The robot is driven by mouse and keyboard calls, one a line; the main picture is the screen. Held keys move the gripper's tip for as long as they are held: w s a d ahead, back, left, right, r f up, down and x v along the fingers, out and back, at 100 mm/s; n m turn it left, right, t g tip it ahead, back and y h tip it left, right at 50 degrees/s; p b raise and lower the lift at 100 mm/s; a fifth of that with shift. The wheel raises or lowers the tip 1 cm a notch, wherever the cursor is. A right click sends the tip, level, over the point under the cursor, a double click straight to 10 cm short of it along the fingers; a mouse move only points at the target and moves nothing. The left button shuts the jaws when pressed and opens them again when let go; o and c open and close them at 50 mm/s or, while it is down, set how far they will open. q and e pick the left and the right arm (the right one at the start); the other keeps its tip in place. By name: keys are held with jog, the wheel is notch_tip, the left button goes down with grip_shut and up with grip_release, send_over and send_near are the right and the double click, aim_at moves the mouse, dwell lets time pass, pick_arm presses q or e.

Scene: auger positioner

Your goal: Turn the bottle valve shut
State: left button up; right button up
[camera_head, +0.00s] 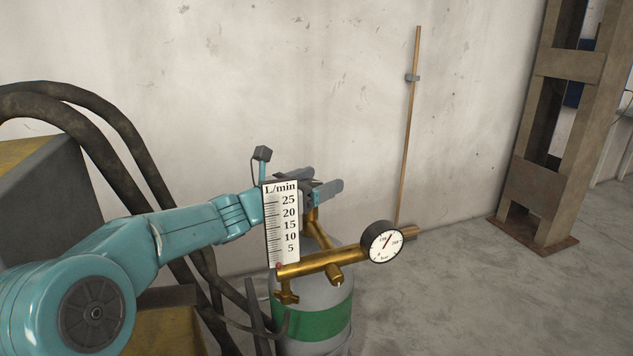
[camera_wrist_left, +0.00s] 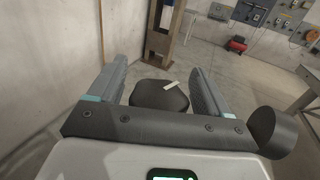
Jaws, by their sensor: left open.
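The bottle (camera_head: 318,325) is a grey cylinder with a green band, standing low in the middle of the head view. Brass fittings (camera_head: 325,262) sit on its top. My left gripper (camera_head: 326,179) is above the bottle, partly hidden behind the white L/min scale (camera_head: 281,222). In the left wrist view, my left gripper (camera_wrist_left: 158,80) is open, one finger on each side of a dark rounded knob (camera_wrist_left: 158,96) with a pale strip. The knob looks like the bottle valve. Gaps show beside it, and I see no contact. My right gripper is not in view.
A round pressure gauge (camera_head: 383,241) sticks out to the right on the brass fitting. Dark hoses (camera_head: 125,140) curve behind my left arm. A thin rod (camera_head: 411,130) stands by the wall. A steel column (camera_head: 545,130) stands at right, with clear floor before it.

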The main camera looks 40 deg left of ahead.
pick_arm(q)
jog(key=c, duration=0.9)
jog(key=shift+r+m+h+p, duration=0.1)
jog(key=shift+m+h+p, duration=0.2)
jog(key=shift+h+p, duration=0.3)
jog(key=m+g+h+p, duration=0.2)
jog(key=m+h+p, duration=0.1)
jog(key=h+p, duration=0.1)
jog(key=d+m+g+h+p, duration=0.1)
jog(key=m+g+h+p, duration=0.2)
jog(key=p, duration=0.4)
jog(key=m+g+h+p, duration=0.3)
jog(key=m+h+p, duration=0.1)
jog(key=h+p, duration=0.1)
jog(key=shift+s+d+r+h+p, duration=0.2)
jog(key=shift+s+h+p, duration=0.1)
jog(key=shift+s+p, duration=0.1)
jog(key=shift+s+d+f+m+g+h+p, duration=0.1)
jog(key=shift+s+f+m+g+h+p, duration=0.1)
jog(key=shift+m+g+h+p, duration=0.55)
jog(key=shift+s+f+m+g+h+p, duration=0.15)
jog(key=shift+m+g+h+p, duration=0.2)
jog(key=shift+m+g+p, duration=0.8)
jog(key=shift+w+n+g, duration=0.1)
jog(key=shift+n+g, duration=0.2)
jog(key=shift+g, duration=0.2)
jog(key=o, duration=0.9)
